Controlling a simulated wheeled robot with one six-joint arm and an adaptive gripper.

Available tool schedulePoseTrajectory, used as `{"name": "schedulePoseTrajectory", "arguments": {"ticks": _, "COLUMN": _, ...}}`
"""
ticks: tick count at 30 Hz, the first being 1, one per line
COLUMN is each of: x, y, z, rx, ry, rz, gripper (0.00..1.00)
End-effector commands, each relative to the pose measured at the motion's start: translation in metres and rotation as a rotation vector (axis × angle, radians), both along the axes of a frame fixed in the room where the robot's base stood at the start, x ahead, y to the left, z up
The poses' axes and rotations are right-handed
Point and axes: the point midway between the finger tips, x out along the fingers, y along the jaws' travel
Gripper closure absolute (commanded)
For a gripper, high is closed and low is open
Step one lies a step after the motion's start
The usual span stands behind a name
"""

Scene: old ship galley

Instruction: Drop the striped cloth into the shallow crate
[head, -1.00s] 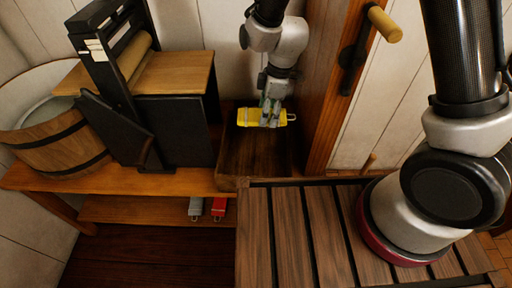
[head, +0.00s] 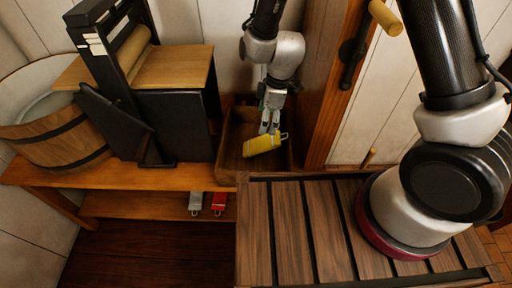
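A yellow folded cloth (head: 262,144) with a small loop at its right end shows in the head view. I cannot make out stripes on it at this size. It lies tilted, left end lower, within the outline of the shallow wooden crate (head: 228,165). I cannot tell whether it rests on the crate floor. My gripper (head: 269,131) points down over the crate, fingertips at the cloth's upper edge. The fingers look slightly parted, with the cloth below them rather than between them.
The crate stands between a black press with a wooden top (head: 175,68) and a wooden post (head: 325,100). A wooden tub (head: 58,145) is at left. Grey (head: 195,203) and red (head: 219,202) items lie on the lower shelf. A slatted surface (head: 315,225) is in front.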

Motion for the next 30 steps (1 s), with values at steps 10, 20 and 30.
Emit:
{"name": "schedulePoseTrajectory", "arguments": {"ticks": 10, "x": 0.0, "y": -0.001, "z": 0.006, "rx": 0.001, "ry": -0.001, "rz": 0.001, "gripper": 0.17}}
{"name": "schedulePoseTrajectory", "arguments": {"ticks": 20, "x": 0.001, "y": -0.01, "z": 0.072, "rx": 0.004, "ry": -0.004, "rz": 0.0, "gripper": 0.17}}
{"name": "schedulePoseTrajectory", "arguments": {"ticks": 30, "x": 0.0, "y": -0.018, "z": 0.117, "rx": 0.0, "ry": 0.0, "rz": 0.001, "gripper": 0.17}}
